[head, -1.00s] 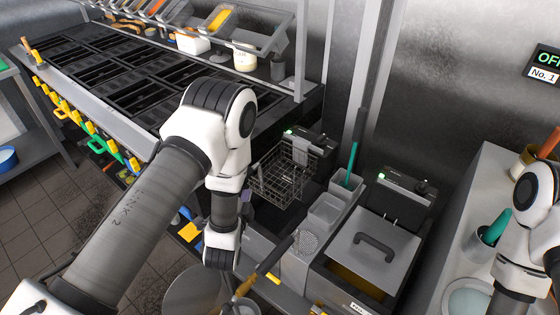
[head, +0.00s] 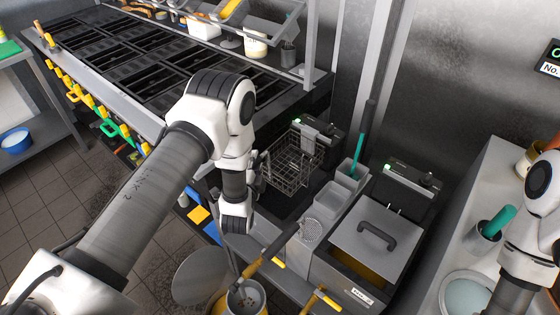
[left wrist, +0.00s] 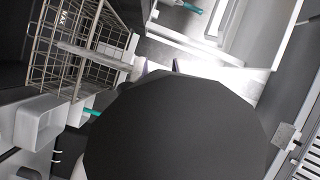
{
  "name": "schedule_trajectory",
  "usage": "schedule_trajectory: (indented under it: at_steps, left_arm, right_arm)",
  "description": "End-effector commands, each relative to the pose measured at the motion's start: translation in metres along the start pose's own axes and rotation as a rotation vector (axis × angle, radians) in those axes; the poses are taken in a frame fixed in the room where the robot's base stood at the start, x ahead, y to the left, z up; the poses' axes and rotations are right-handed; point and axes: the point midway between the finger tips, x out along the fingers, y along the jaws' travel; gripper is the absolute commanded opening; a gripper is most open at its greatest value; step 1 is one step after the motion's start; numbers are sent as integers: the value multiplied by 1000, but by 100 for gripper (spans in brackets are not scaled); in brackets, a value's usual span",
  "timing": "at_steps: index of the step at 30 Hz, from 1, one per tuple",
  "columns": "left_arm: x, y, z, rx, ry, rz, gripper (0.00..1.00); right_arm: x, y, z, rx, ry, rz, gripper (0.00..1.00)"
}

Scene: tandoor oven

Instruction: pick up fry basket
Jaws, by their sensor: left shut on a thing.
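The fry basket (head: 291,163), a wire mesh box, hangs upright at the back of the left fryer, beside the green light. It shows at the upper left of the left wrist view (left wrist: 85,48), with a "MAX" label. My left wrist is in front and to the left of it in the head view. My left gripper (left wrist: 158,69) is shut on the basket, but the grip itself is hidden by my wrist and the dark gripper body. My right arm is at the right edge; its gripper is out of view.
Right of the basket are grey bins (head: 331,199) with a teal-handled tool (head: 355,155), then a fryer with a lid (head: 376,241). A yellow-handled tool stands in a pot (head: 245,297) below my left wrist. A black-grated counter (head: 120,65) lies behind left.

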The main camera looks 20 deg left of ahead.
Motion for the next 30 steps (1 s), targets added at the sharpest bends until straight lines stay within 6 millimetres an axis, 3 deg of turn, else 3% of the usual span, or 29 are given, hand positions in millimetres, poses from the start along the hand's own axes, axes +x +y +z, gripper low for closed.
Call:
schedule_trajectory:
  at_steps: [11, 22, 30]
  left_arm:
    - [-16, -20, 4, 1, -5, 2, 0]
    - [-73, -56, 28, 0, -5, 3, 0]
    - [-100, -69, 41, 0, -3, 1, 0]
  right_arm:
    - [-20, 0, 0, 0, 0, 0, 0]
    - [-60, 0, 0, 0, 0, 0, 0]
    - [-69, 0, 0, 0, 0, 0, 0]
